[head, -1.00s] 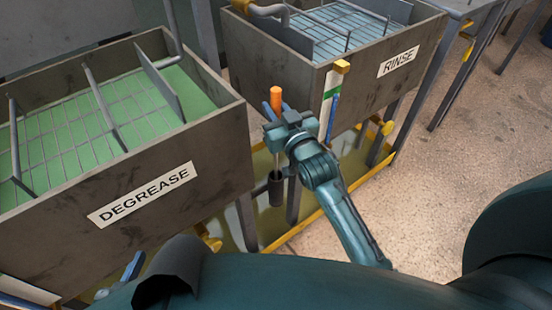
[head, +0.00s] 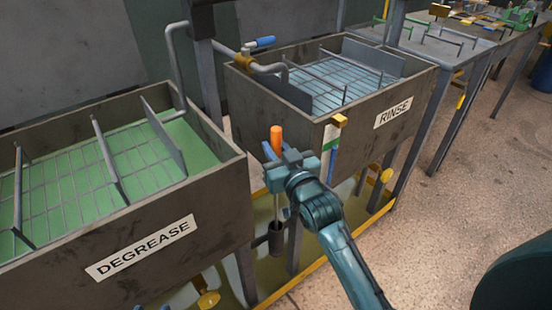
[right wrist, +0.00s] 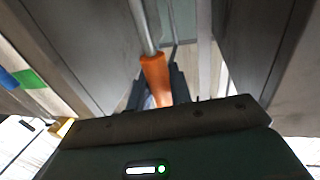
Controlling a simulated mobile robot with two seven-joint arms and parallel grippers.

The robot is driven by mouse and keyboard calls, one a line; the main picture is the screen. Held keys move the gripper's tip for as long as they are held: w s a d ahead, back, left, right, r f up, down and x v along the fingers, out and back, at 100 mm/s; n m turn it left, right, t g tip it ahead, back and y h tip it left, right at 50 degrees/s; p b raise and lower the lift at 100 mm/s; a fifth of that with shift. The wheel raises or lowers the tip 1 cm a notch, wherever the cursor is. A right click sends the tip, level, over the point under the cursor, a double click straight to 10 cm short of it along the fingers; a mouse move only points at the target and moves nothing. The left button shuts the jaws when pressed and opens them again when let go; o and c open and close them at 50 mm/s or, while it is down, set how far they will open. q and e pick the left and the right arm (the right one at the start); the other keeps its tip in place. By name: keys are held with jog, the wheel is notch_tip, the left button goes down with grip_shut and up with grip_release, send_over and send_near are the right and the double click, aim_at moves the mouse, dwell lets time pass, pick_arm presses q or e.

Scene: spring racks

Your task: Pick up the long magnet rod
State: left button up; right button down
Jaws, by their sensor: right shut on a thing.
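The long magnet rod has an orange handle (head: 276,141) and a thin grey shaft (head: 276,206). It stands roughly upright in the gap between the two tanks. My right gripper (head: 284,165) is shut on the handle, whose orange top sticks out above the jaws. The shaft runs down to a dark cylindrical holder (head: 275,241); I cannot tell how deep its lower end sits there. In the right wrist view, the orange handle (right wrist: 155,79) lies between the jaws (right wrist: 157,95), with the shaft running on beyond it. My left gripper is not in view.
The DEGREASE tank (head: 180,205) with green liquid is on the left. The RINSE tank (head: 365,135) stands close behind the gripper. A yellow-edged tray (head: 330,232) lies below. Open floor (head: 440,225) is at the right; workbenches are at the back right.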

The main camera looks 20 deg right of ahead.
notch_tip(320, 180, up, 14)
jog(key=p, duration=0.2)
jog(key=shift+r+p, duration=0.15)
jog(key=shift+p, duration=0.2)
dwell(0.3)
